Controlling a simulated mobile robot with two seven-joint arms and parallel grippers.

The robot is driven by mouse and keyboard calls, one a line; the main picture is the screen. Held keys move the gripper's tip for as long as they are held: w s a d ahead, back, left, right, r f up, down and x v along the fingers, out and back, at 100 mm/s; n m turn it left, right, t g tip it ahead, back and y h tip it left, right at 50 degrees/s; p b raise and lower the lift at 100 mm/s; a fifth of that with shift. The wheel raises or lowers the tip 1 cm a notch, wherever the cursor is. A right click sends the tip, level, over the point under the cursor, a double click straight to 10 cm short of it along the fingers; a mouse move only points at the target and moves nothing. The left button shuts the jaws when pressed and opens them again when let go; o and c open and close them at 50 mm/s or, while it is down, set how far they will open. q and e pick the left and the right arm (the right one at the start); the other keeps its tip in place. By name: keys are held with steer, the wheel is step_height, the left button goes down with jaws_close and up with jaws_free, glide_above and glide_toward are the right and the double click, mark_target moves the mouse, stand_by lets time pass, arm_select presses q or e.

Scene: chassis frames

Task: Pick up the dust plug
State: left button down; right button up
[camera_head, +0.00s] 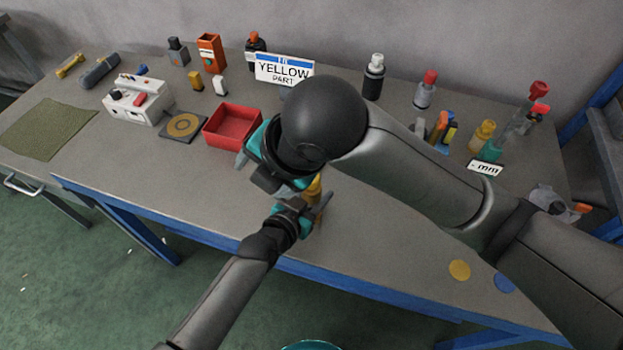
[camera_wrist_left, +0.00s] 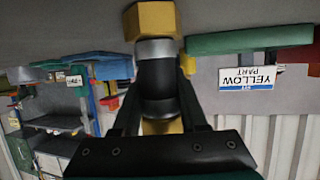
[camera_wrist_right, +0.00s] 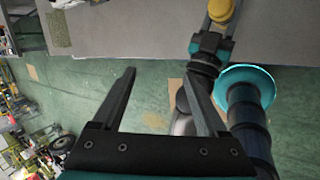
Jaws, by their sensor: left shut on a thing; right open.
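My left gripper (camera_head: 300,212) is shut on a fitting (camera_wrist_left: 158,85) with a yellow hexagonal end, a silver collar and a black body. Its yellow part (camera_head: 314,187) shows in the head view, over the table's front edge. My right gripper (camera_wrist_right: 163,75) is open and empty, close to the left one. In the head view my right arm's dark wrist hides most of it. The held fitting also shows as a yellow end (camera_wrist_right: 221,10) in the right wrist view. I cannot tell which thing is the dust plug; none is clearly recognisable.
A red bin (camera_head: 233,126), a white box device (camera_head: 137,100) and a round pad (camera_head: 184,125) stand to the left. A YELLOW PART sign (camera_head: 284,69) and several bottles line the back. Flat yellow (camera_head: 459,270) and blue (camera_head: 504,282) discs lie at front right.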

steer(key=w+d+r+n+h, duration=0.1)
steer(key=w+d+n+h, duration=0.25)
steer(key=d+n, duration=0.25)
steer(key=shift+h, duration=0.45)
steer(key=x, duration=0.3)
steer(key=d+x, duration=0.1)
steer(key=x, duration=0.6)
steer(key=shift+s+d+f, duration=0.1)
steer(key=shift+d+f, duration=0.1)
steer(key=shift+f, duration=0.6)
steer(key=shift+t, duration=0.3)
jaws_close()
